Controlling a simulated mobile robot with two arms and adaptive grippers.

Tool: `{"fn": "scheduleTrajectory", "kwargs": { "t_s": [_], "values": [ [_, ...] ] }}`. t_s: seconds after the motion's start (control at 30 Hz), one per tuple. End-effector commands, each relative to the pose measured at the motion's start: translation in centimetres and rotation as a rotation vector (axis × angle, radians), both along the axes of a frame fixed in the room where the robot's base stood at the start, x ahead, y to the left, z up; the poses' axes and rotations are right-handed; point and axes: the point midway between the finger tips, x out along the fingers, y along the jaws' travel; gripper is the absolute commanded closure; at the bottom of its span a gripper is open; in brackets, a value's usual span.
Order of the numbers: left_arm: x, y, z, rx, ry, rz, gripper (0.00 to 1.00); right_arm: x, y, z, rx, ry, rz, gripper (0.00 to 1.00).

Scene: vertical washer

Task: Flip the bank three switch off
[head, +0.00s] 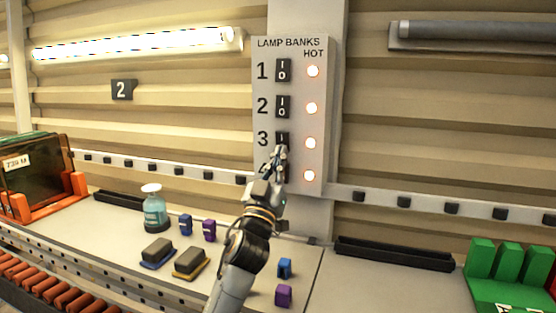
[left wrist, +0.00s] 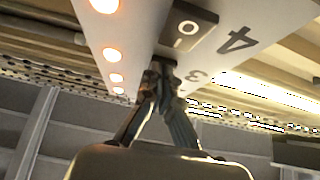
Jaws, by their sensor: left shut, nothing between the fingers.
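The bank four switch (left wrist: 187,28) shows nearer that camera. My right gripper is not in view.
Bank one (head: 283,70) and bank two (head: 283,106) switches are above, with lit lamps beside them. On the bench below stand a spray bottle (head: 154,211), sponge-like blocks (head: 191,263) and small blue and purple pieces. A rail (head: 428,204) runs along the wall.

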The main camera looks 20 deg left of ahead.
Motion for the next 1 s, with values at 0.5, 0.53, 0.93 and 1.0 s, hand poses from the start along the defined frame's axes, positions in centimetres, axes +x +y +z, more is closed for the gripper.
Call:
{"fn": "scheduleTrajectory", "kwargs": {
  "t_s": [0.5,0.53,0.93,1.0],
  "values": [
    [-5.1,0.1,-3.7,-0.002,0.003,-0.001,1.0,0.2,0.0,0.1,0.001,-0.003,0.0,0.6],
    [-5.6,0.2,-4.0,-0.002,0.003,0.0,1.0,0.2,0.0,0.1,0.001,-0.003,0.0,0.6],
    [-9.6,0.3,-6.8,-0.001,0.001,0.0,1.0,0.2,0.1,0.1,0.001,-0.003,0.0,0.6],
    [-9.8,0.3,-6.9,-0.001,0.0,0.001,1.0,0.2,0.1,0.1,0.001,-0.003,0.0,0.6]
  ]
}}
